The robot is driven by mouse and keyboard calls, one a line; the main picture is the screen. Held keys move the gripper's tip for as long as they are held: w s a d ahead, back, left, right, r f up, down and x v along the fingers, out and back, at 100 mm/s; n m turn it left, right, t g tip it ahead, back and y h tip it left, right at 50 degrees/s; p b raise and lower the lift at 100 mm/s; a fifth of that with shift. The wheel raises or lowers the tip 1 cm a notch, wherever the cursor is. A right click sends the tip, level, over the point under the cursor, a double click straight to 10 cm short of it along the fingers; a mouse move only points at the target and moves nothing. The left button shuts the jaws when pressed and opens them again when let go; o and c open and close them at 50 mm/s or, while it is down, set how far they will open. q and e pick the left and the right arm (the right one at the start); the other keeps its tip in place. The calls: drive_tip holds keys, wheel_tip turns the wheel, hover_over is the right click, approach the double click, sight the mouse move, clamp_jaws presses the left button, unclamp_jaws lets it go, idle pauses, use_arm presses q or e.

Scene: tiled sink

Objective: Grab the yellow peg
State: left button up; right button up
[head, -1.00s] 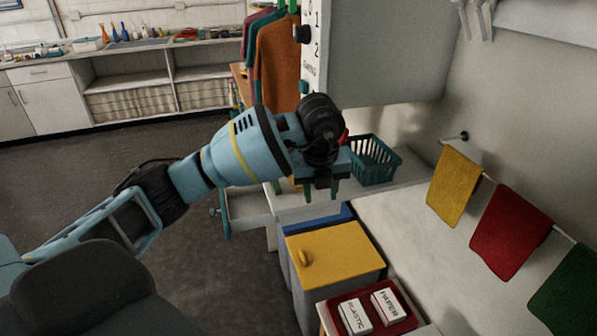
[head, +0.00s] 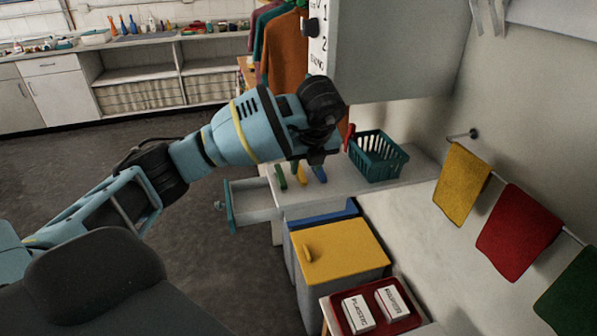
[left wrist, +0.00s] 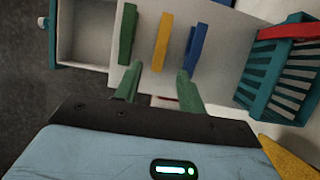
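The yellow peg (head: 301,175) stands between a green peg (head: 280,177) and a blue peg (head: 319,173) on the white counter. In the left wrist view, the yellow peg (left wrist: 162,42) lies ahead, roughly in line with the gap between my fingers, with the green peg (left wrist: 128,33) left and the blue peg (left wrist: 194,47) right. My left gripper (left wrist: 160,70) is open and empty; its green fingertips are apart from the yellow peg. In the head view the left gripper (head: 318,156) is above the counter, its fingers mostly hidden. My right gripper is not in view.
A teal basket (head: 378,158) stands to the right of the pegs, with a red piece (left wrist: 290,31) at its edge. An open, empty drawer (head: 252,198) sticks out at left. A grey cabinet (head: 400,70) hangs above. Yellow-lidded bin (head: 343,250) below.

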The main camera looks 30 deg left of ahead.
sight(303, 178)
use_arm(q)
drive_tip(key=x, duration=0.4)
drive_tip(key=shift+s+f, duration=0.15)
drive_tip(key=shift+f, duration=0.15)
clamp_jaws()
